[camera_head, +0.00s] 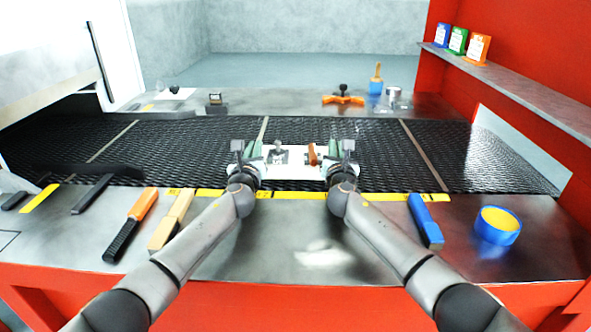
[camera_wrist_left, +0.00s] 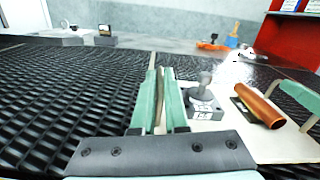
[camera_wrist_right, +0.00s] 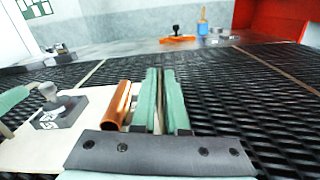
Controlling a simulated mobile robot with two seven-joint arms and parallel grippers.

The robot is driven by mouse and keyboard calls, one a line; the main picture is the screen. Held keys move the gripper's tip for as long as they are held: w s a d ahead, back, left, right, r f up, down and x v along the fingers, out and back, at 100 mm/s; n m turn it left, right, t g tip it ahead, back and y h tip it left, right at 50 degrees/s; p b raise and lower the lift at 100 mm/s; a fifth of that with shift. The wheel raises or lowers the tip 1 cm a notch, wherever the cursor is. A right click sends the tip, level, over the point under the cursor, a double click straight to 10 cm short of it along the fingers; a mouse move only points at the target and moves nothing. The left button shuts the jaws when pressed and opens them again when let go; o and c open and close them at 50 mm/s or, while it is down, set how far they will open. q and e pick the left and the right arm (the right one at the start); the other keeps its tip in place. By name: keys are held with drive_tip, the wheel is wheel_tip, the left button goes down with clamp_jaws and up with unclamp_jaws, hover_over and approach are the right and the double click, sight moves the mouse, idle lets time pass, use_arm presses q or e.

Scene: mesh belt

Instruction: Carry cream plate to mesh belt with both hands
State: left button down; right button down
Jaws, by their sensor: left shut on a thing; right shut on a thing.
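The cream plate (camera_head: 295,156) is level over the mesh belt (camera_head: 390,150), between my two grippers. I cannot tell whether it touches the belt. My left gripper (camera_head: 245,158) is shut at the plate's left end, and my right gripper (camera_head: 342,158) is shut at its right end. Green pieces show at both ends; an arched green handle (camera_wrist_left: 298,95) shows at the far end in the left wrist view. On the plate are a grey block with a knob (camera_wrist_left: 203,100) and a copper tube (camera_wrist_right: 117,106). The plate's underside is hidden.
The front ledge holds an orange-handled tool (camera_head: 131,224), a wooden block (camera_head: 171,220), a blue bar (camera_head: 425,222) and a blue-and-yellow roll (camera_head: 497,226). Behind the belt are an orange tool (camera_head: 343,100) and a brush (camera_head: 376,82). The belt is clear left and right of the plate.

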use_arm(q)
drive_tip(key=shift+d+f, duration=0.3)
drive_tip(key=shift+f, duration=0.3)
use_arm(e)
drive_tip(key=shift+a+f, duration=0.3)
drive_tip(key=shift+f, duration=0.3)
use_arm(q)
drive_tip(key=c, duration=1.4)
unclamp_jaws()
drive_tip(key=shift+f, duration=0.25)
use_arm(e)
drive_tip(key=c, duration=1.4)
unclamp_jaws()
drive_tip(key=shift+f, duration=0.25)
use_arm(q)
drive_tip(key=o, duration=0.3)
drive_tip(key=shift+s+a, duration=0.15)
use_arm(e)
drive_tip(key=o, duration=0.3)
drive_tip(key=shift+s+d+r, duration=0.1)
drive_tip(key=shift+s, duration=0.05)
use_arm(q)
drive_tip(key=shift+o, duration=0.8)
use_arm(e)
drive_tip(key=shift+o, duration=0.8)
use_arm(q)
drive_tip(key=shift+a, duration=0.1)
use_arm(e)
drive_tip(key=shift+d, duration=0.1)
